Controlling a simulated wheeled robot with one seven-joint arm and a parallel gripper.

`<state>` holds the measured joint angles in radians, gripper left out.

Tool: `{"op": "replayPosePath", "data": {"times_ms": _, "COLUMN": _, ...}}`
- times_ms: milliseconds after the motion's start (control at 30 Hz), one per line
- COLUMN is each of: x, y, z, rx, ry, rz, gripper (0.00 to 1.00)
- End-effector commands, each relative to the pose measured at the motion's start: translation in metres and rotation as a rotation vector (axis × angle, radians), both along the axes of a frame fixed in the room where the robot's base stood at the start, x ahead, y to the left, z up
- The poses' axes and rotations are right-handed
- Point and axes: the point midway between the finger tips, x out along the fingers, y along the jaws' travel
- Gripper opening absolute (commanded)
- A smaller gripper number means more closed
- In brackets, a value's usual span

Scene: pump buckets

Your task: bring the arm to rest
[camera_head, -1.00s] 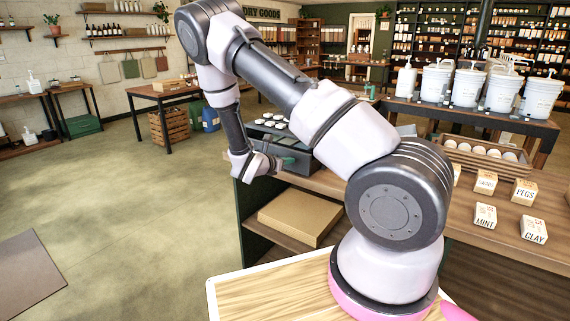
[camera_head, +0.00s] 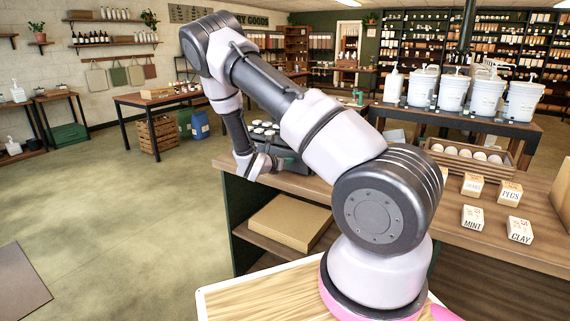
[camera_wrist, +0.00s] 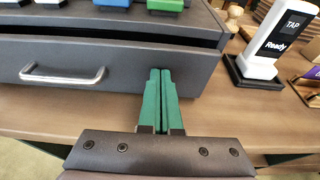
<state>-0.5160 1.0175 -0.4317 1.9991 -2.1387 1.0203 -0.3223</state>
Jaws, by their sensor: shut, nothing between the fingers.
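My gripper (camera_wrist: 160,98) shows in the wrist view with its two green fingers together and nothing between them. Its fingers point toward the front of a dark grey drawer unit (camera_wrist: 120,62) with a silver handle (camera_wrist: 62,75); I cannot tell whether they touch it. In the head view my arm is bent, up from its base and down again at the left, with its end beside the drawer unit (camera_head: 295,168) on the counter. The fingers are hard to make out in the head view.
White pump buckets (camera_head: 452,92) stand on a raised shelf at the back right. Small labelled boxes (camera_head: 473,218) and a crate of white rolls (camera_head: 468,158) sit on the counter (camera_head: 455,200). A card terminal (camera_wrist: 275,45) stands right of the drawer. Open floor (camera_head: 110,190) lies left.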

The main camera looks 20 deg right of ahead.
Motion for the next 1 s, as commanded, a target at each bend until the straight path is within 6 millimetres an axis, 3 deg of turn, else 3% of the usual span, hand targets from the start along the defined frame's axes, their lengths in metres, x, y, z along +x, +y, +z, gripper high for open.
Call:
{"op": "replayPosePath", "data": {"times_ms": 133, "x": 0.007, "y": -0.011, "z": 0.001, "rx": 0.0, "ry": -0.003, "rz": -0.004, "gripper": 0.0}}
{"op": "replayPosePath", "data": {"times_ms": 267, "x": 0.004, "y": -0.006, "z": 0.001, "rx": 0.0, "ry": -0.001, "rz": 0.0, "gripper": 0.0}}
{"op": "replayPosePath", "data": {"times_ms": 1000, "x": -0.039, "y": 0.055, "z": 0.0, "rx": 0.001, "ry": -0.001, "rz": 0.001, "gripper": 0.0}}
